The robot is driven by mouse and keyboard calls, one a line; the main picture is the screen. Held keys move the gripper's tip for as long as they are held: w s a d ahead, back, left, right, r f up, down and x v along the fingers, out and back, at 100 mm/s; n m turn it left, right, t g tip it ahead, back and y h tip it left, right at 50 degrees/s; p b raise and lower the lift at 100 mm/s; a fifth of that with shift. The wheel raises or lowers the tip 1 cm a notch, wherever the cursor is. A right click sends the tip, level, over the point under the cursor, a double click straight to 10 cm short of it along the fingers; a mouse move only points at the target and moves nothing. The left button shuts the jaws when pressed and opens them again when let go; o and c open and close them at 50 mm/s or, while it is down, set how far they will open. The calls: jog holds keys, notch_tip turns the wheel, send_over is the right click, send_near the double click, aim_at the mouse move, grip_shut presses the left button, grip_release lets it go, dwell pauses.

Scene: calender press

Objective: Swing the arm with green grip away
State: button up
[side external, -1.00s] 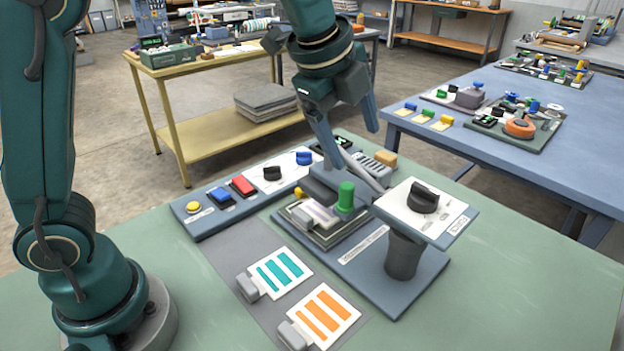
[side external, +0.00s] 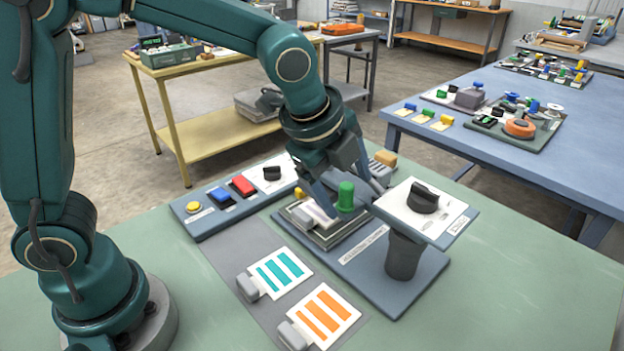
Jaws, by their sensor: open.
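The green grip (side external: 346,196) is a short upright green knob. It stands at the back of the press unit, beside a small framed plate (side external: 312,222) with a pale pad on it. The swing arm that bears the grip is mostly hidden behind my gripper. My gripper (side external: 354,198) is open and points down at the grip. One finger shows left of the grip and the other to its right. I cannot tell whether either finger touches it.
A white tilted panel with a black knob (side external: 424,198) stands on a post close to the right. A control strip with red (side external: 243,185) and blue buttons lies to the left. Cards with teal (side external: 280,272) and orange stripes lie in front. The green bench is clear at the right front.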

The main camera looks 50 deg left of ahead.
jog(key=shift+w+f, duration=0.2)
jog(key=shift+f, duration=0.3)
jog(key=shift+r, duration=0.65)
jog(key=shift+w, duration=0.1)
